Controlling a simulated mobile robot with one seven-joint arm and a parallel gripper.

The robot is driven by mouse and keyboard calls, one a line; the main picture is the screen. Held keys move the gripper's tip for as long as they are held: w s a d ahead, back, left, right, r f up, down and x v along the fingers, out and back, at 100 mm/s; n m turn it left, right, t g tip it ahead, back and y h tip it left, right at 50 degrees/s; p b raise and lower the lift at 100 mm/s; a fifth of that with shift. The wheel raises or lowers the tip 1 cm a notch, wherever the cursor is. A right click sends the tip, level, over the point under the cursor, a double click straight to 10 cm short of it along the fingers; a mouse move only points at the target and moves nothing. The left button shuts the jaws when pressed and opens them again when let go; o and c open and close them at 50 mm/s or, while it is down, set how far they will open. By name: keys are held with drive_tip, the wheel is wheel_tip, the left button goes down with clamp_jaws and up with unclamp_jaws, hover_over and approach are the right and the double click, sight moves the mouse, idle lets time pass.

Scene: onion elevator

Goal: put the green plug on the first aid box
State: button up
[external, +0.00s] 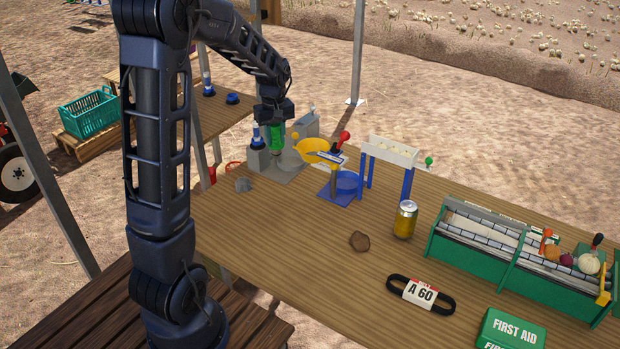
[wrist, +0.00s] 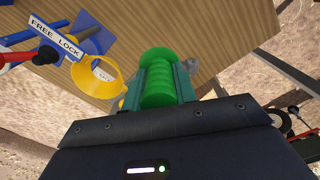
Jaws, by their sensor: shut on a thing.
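The green plug (wrist: 158,80) is a ribbed green cylinder held between the fingers of my gripper (wrist: 160,88) in the wrist view. In the external view the green plug (external: 277,138) hangs below my gripper (external: 276,128), over the grey plate at the far left part of the table. I cannot tell whether its lower end touches anything. The first aid box (external: 512,330) is green with white lettering and lies at the table's front right, partly cut off by the picture edge. My gripper is far from it.
A green sorter (external: 520,255) is at right. The front middle is clear.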

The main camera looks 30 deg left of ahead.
drive_tip(key=w+d+r+m, duration=0.15)
drive_tip(key=w+d, duration=0.35)
drive_tip(key=d, duration=0.6)
drive_tip(key=w+d+m, duration=0.3)
drive_tip(key=w+d, duration=0.1)
drive_tip(key=d, duration=0.6)
drive_tip(key=d+r+m, duration=0.2)
drive_tip(key=d+m, duration=0.2)
drive_tip(key=d, duration=1.7)
drive_tip(key=m, duration=0.8)
hover_over(516, 330)
wheel_tip(516, 330, down, 19)
drive_tip(key=shift+s+r, duration=0.1)
drive_tip(key=shift+r, duration=0.05)
